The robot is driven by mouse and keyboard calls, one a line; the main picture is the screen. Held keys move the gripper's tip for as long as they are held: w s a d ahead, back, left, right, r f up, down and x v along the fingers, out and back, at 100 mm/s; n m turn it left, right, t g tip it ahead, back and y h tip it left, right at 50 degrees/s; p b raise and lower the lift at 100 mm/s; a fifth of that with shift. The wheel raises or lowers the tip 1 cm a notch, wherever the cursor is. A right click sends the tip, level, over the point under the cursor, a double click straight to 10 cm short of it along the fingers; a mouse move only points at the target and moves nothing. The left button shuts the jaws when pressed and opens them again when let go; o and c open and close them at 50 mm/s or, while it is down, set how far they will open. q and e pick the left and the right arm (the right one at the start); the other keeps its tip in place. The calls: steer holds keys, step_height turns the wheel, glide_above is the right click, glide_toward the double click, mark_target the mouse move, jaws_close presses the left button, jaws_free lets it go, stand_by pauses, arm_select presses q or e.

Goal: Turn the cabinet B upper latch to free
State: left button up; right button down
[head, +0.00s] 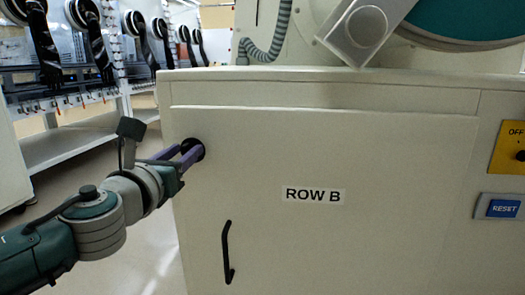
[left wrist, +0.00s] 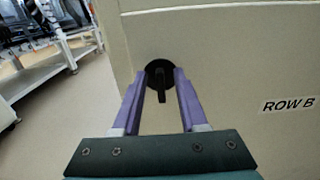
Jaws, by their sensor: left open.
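The cabinet B upper latch (head: 194,142) is a black round disc at the upper left of the cream door marked ROW B. In the left wrist view the latch (left wrist: 158,70) shows a short black handle hanging straight down from its middle. My left gripper (head: 190,153) comes in from the left with its purple fingers at the latch. In the left wrist view the gripper (left wrist: 160,80) is open, with one finger on each side of the handle and a gap to each. Whether the fingertips touch the disc cannot be told. My right gripper is not in view.
A black bar handle (head: 228,252) is on the door below. A yellow OFF switch plate (head: 509,148) and a blue RESET button (head: 502,208) are at the right. A grey hose (head: 275,38) rises behind the cabinet top. Open floor (head: 110,225) lies left of the cabinet.

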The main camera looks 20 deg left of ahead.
arm_select(q)
steer(key=shift+c, duration=0.4)
jaws_close()
steer(key=shift+n, duration=0.4)
steer(key=n, duration=0.2)
steer(key=n+b, duration=0.1)
steer(key=shift+a+f+n, duration=0.15)
steer(key=shift+a+n, duration=0.05)
steer(key=shift+n, duration=0.2)
steer(key=n, duration=0.2)
steer(key=n+b, duration=0.1)
steer(key=n, duration=0.1)
steer(key=shift+s+a+f+n, duration=0.1)
steer(key=shift+a+n, duration=0.1)
steer(key=shift+n, duration=0.1)
steer(key=n, duration=0.4)
steer(key=shift+a+f, duration=0.1)
steer(key=shift+f+n, duration=0.2)
steer(key=shift+n, duration=2.2)
